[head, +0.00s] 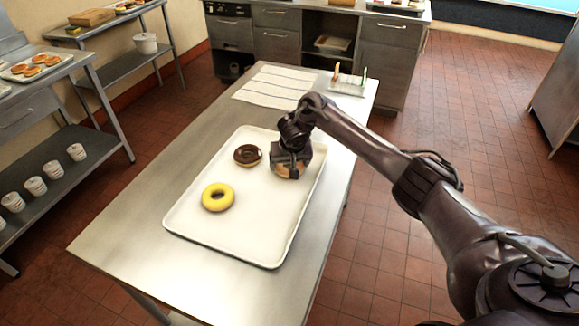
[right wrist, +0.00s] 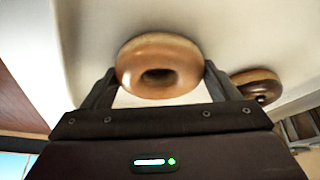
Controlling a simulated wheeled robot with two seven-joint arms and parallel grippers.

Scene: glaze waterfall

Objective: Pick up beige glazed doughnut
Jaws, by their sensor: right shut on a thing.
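The beige glazed doughnut (right wrist: 159,52) sits between the two fingers of my right gripper (right wrist: 158,85) in the right wrist view, with a finger against each side. In the head view my right gripper (head: 289,170) is over the right part of the white tray (head: 250,235). Only a small part of the beige doughnut (head: 287,176) shows beneath it there; the rest is hidden. I cannot tell whether the doughnut touches the tray. My left gripper is not in view.
On the tray, a chocolate doughnut (head: 247,155) lies left of the gripper, and a yellow ring doughnut (head: 218,197) lies nearer the front. The metal table (head: 125,245) is bare at the front left. Paper sheets (head: 273,88) and a small rack (head: 348,84) are behind the tray.

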